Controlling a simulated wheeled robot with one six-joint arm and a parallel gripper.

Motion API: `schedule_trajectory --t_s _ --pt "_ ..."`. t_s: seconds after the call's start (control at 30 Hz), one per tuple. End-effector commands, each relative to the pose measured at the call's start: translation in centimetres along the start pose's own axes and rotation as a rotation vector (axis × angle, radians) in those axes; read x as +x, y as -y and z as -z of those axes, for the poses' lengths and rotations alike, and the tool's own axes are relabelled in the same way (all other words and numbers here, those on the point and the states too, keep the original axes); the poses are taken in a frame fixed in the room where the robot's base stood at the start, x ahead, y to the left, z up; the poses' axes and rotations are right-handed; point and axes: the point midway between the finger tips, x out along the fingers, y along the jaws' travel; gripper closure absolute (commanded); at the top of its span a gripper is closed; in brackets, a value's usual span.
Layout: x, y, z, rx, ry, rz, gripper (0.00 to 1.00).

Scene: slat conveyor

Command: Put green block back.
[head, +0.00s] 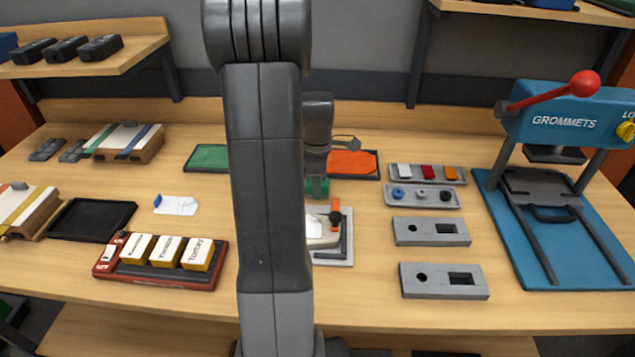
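A green block (309,187) shows low behind my gripper (318,188), just right of my arm link near the middle of the table. One dark finger covers the middle of the block, and green shows on both sides of it. The other finger is hidden, so I cannot tell whether the gripper is closed on the block or whether the block touches the table. A green-lined shallow tray (207,156) lies left of my arm, its right part hidden. An orange-lined tray (352,163) lies just right of the gripper.
A light fixture (346,240) with an orange-and-black clamp stands just in front of the gripper. Small trays (427,174) and slotted grey plates (443,281) lie to the right, beside a blue grommet press (563,120). A red rack with yellow blocks (166,251) is at front left.

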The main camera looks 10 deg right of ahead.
Motion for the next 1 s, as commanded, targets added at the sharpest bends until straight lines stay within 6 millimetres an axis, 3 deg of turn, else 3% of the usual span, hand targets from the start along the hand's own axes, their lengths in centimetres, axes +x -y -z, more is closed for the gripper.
schedule_trajectory --t_s 0.03,0.1,0.47,1.0 --pt "0.0 0.0 0.0 0.0 0.0 0.0 0.52" --pt "0.0 0.0 0.0 0.0 0.0 0.0 0.42" --pt "-0.6 0.0 0.0 0.0 0.0 -0.002 0.42" --pt "-10.7 -0.1 0.0 0.0 -0.001 -0.004 0.42"
